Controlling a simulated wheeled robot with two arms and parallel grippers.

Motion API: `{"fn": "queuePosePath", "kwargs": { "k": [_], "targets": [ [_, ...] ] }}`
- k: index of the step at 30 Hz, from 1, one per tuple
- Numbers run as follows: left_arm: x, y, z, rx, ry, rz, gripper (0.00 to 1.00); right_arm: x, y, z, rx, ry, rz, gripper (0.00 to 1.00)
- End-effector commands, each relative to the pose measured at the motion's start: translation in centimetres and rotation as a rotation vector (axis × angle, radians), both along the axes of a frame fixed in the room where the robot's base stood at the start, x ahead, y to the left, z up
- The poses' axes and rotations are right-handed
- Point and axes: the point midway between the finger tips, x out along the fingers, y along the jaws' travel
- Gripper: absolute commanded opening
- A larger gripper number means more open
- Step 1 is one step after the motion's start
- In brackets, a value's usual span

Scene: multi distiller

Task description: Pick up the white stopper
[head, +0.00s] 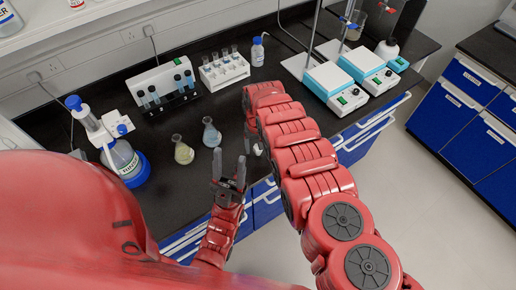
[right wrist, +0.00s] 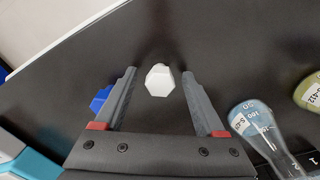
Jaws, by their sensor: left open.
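The white stopper (right wrist: 159,80) stands on the black bench top in the right wrist view. It is a small faceted piece. My right gripper (right wrist: 166,76) is open, with one finger on each side of the stopper and a gap to both.
A blue flask (head: 211,133) and a yellowish flask (head: 183,150) stand left of the stopper. A small blue object (right wrist: 101,98) lies beyond one right finger.

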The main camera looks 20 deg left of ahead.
Motion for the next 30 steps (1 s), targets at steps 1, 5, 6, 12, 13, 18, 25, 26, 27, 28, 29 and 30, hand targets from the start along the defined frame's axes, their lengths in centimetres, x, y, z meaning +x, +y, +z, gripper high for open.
{"fn": "queuePosePath", "kwargs": {
  "k": [1,5,6,12,13,18,25,26,27,28,29,30],
  "targets": [
    [0.0,0.0,0.0,0.000,0.000,0.000,0.50,0.0,0.0,0.0,0.000,0.000,0.000,0.65],
    [0.0,0.0,0.0,0.000,0.000,0.000,0.50,0.0,0.0,0.0,0.000,0.000,0.000,0.41],
    [0.0,0.0,0.0,0.000,0.000,0.000,0.50,0.0,0.0,0.0,0.000,0.000,0.000,0.34],
    [0.0,0.0,0.0,0.000,0.000,0.000,0.50,0.0,0.0,0.0,0.000,0.000,0.000,0.00],
    [0.0,0.0,0.0,0.000,0.000,0.000,0.50,0.0,0.0,0.0,0.000,0.000,0.000,0.00],
    [0.0,0.0,0.0,0.000,0.000,0.000,0.50,0.0,0.0,0.0,0.000,0.000,0.000,0.00],
    [0.0,0.0,-0.1,0.000,0.000,0.000,0.50,0.2,0.0,0.3,0.000,0.000,-0.001,0.00],
    [0.0,0.0,-0.2,0.000,0.000,0.000,0.50,0.3,0.0,0.4,0.000,0.000,-0.001,0.00],
    [0.0,0.0,-0.3,0.000,0.000,0.000,0.50,0.4,-0.1,0.7,0.000,-0.001,-0.001,0.00],
    [0.0,0.0,-0.4,0.000,0.000,0.000,0.50,0.6,-0.1,0.9,0.000,-0.001,-0.001,0.00],
    [0.0,0.0,-0.4,0.000,0.000,0.000,0.50,0.7,-0.1,1.1,0.001,-0.002,-0.001,0.00],
    [0.0,0.0,-0.5,0.000,0.000,0.000,0.50,0.9,-0.1,1.4,0.001,-0.002,-0.001,0.00]
  ]
}}
